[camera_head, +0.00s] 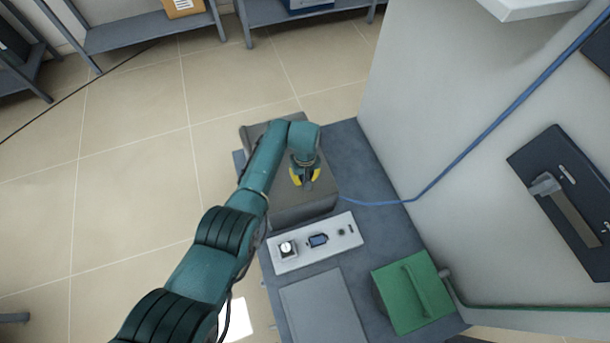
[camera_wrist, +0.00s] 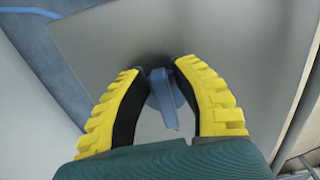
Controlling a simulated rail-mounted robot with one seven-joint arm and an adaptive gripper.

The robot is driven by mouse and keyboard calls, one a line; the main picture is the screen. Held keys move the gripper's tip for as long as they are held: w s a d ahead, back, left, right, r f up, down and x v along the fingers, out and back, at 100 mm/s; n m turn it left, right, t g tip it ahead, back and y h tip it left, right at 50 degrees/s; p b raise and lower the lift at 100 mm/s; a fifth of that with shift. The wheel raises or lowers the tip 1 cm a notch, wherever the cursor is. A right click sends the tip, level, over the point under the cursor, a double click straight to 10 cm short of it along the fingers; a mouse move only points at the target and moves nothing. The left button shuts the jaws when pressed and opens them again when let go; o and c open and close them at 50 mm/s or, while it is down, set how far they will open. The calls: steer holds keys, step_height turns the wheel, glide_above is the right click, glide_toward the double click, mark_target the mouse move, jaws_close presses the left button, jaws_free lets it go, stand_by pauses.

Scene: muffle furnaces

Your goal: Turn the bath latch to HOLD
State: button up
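The latch (camera_wrist: 164,97) is a small blue-grey lever on the flat grey face of a box, seen in the wrist view. It points toward the bottom of that picture, tilted slightly right. My gripper (camera_wrist: 158,68) is open, its yellow-backed, black-padded fingers on either side of the lever. I see no clear contact on either side. In the head view, my gripper (camera_head: 305,184) points down over the grey box (camera_head: 298,212), and the latch is mostly hidden. No HOLD marking is readable.
A white panel (camera_head: 346,232) with a dial and small display lies in front of the box. A green block with a handle (camera_head: 412,290) and a flat grey plate (camera_head: 320,310) share the bench. A large pale cabinet (camera_head: 450,120) stands at right, with a blue hose (camera_head: 470,150).

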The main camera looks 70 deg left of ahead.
steer(key=shift+o, duration=1)
steer(key=shift+r, duration=0.1)
steer(key=shift+a, duration=0.1)
step_height(320, 180, up, 12)
